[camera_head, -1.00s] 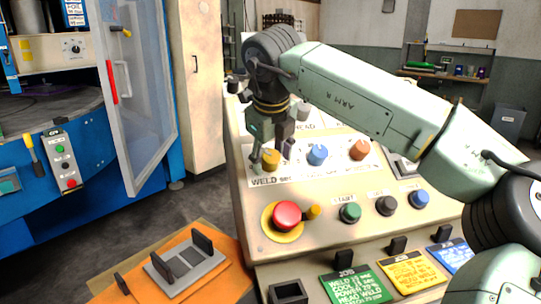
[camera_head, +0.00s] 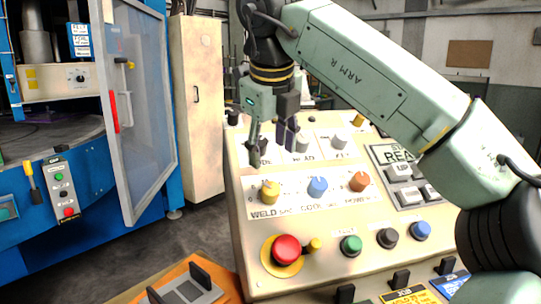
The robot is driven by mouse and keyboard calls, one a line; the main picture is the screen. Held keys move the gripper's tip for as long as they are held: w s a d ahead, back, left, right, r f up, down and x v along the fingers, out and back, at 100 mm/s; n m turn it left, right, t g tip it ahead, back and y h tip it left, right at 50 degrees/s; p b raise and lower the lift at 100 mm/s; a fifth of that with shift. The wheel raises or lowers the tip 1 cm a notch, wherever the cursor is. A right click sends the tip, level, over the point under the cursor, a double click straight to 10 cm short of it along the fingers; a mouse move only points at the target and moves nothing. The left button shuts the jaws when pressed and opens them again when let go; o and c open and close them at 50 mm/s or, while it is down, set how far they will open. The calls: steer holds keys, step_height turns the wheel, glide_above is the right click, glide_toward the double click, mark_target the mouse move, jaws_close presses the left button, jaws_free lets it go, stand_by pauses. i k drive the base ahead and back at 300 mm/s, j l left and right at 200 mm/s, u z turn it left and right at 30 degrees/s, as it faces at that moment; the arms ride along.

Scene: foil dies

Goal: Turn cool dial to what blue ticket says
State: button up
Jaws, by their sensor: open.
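The blue cool dial (camera_head: 317,187) sits in the middle of a three-dial row on the sloped panel, above the word COOL. The yellow weld dial (camera_head: 269,191) is to its left and the orange power dial (camera_head: 359,181) to its right. My gripper (camera_head: 271,158) is open and empty, fingers down, above and left of the cool dial in the picture, just above the weld dial. Its height over the panel is unclear. The blue ticket (camera_head: 450,284) is at the bottom right, cut off by the frame and partly behind my arm; I cannot read its text.
Grey knobs (camera_head: 302,143) stand in a row behind the dials. A red stop button (camera_head: 286,249) and green (camera_head: 351,245), black and blue buttons line the panel's front. A yellow ticket (camera_head: 408,296) shows at the bottom. A blue machine with an open clear door (camera_head: 140,110) stands left.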

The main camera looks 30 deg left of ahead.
mark_target(319, 185)
steer(key=k+l, duration=0.85)
